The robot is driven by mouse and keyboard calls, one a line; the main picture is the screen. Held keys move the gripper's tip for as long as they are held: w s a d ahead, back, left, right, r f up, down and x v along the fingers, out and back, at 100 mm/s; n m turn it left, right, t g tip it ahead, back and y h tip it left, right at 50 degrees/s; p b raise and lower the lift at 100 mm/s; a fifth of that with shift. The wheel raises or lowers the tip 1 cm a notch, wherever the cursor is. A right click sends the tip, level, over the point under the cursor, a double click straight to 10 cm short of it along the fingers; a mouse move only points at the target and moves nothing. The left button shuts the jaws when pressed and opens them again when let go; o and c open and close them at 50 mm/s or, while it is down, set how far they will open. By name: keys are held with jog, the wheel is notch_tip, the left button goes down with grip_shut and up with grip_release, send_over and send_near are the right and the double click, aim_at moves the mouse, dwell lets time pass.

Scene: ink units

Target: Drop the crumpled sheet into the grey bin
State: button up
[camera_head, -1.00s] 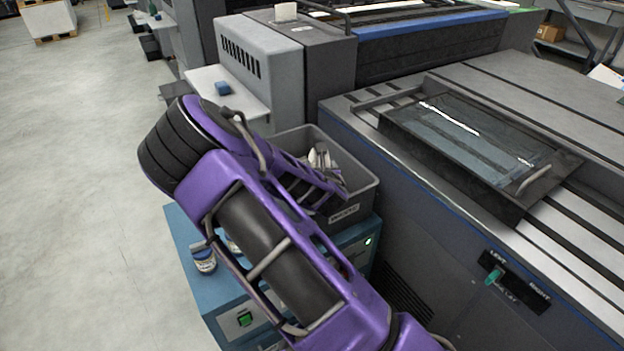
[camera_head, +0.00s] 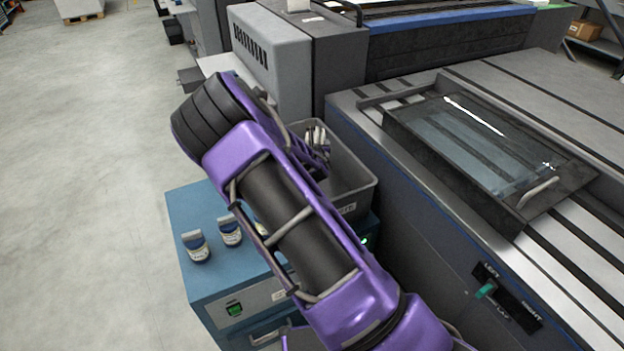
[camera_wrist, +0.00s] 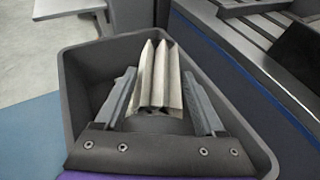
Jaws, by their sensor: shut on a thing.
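The crumpled sheet (camera_wrist: 155,82) is pale and folded into upright ridges, between my gripper's fingers in the wrist view. My gripper (camera_wrist: 158,88) is shut on it. The grey bin (camera_wrist: 78,105) surrounds the sheet and fingers in that view, and its inner walls show on both sides. I cannot tell how far down the sheet sits relative to the rim. In the head view, the bin (camera_head: 362,188) stands on a blue cabinet, partly hidden by my arm. A pale part of the sheet (camera_head: 315,133) shows over the bin, and my gripper (camera_head: 318,152) is largely hidden there.
A large grey press (camera_head: 420,215) with a dark glass-topped tray (camera_head: 495,140) stands close to the bin's right. Open floor (camera_head: 90,200) lies at the left.

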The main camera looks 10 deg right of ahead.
jog(key=shift+f+b, duration=1.25)
jog(key=shift+f, duration=1.35)
jog(key=o, duration=1.3)
jog(key=p+v, duration=0.2)
jog(key=v, duration=1.5)
jog(key=shift+s+p, duration=0.2)
jog(key=shift+p, duration=0.1)
jog(key=shift+r, duration=0.15)
